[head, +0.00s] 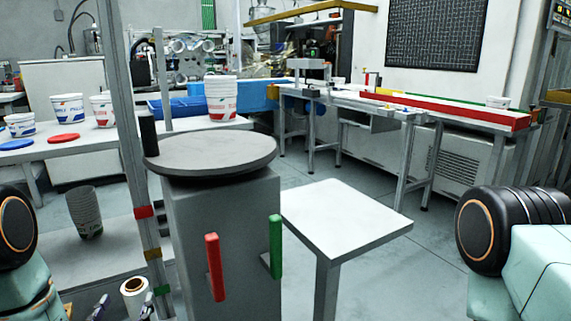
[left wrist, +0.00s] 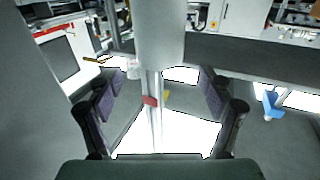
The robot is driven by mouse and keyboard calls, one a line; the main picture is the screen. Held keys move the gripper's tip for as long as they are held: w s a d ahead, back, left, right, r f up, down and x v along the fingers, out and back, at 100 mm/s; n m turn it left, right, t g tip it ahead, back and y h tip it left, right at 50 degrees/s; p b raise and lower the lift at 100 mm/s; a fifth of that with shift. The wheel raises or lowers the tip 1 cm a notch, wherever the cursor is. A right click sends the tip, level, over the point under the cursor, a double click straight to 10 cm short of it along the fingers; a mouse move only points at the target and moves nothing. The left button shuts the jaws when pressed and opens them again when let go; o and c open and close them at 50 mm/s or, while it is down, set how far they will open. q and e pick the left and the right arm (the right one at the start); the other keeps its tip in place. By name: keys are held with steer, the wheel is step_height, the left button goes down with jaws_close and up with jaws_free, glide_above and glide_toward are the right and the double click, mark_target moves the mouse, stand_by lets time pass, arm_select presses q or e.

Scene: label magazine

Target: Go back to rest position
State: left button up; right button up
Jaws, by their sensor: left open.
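My left gripper (head: 123,308) shows at the bottom left edge of the head view, partly cut off. In the left wrist view its two dark fingers (left wrist: 158,100) stand wide apart with nothing held between them. A white roll with a brown core (head: 134,286) appears close to the fingers in the head view; I cannot tell whether they touch it. A metal post (head: 132,130) with red, yellow and green bands rises beside it. A post with a red band also shows between the fingers in the left wrist view (left wrist: 155,120). My right gripper is not in view.
A round grey plate (head: 212,150) tops a grey pedestal (head: 225,215) with red (head: 214,265) and green (head: 275,245) bars. A small white table (head: 345,215) stands right of it. Tubs (head: 221,95) stand on the left bench. Open floor (head: 430,265) lies to the right.

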mark_target(130, 294)
arm_select(q)
steer(key=w, duration=0.4)
steer(key=shift+w+a, duration=0.3)
steer(key=shift+a, duration=0.05)
steer(key=shift+w+r, duration=0.15)
steer(key=shift+r, duration=0.1)
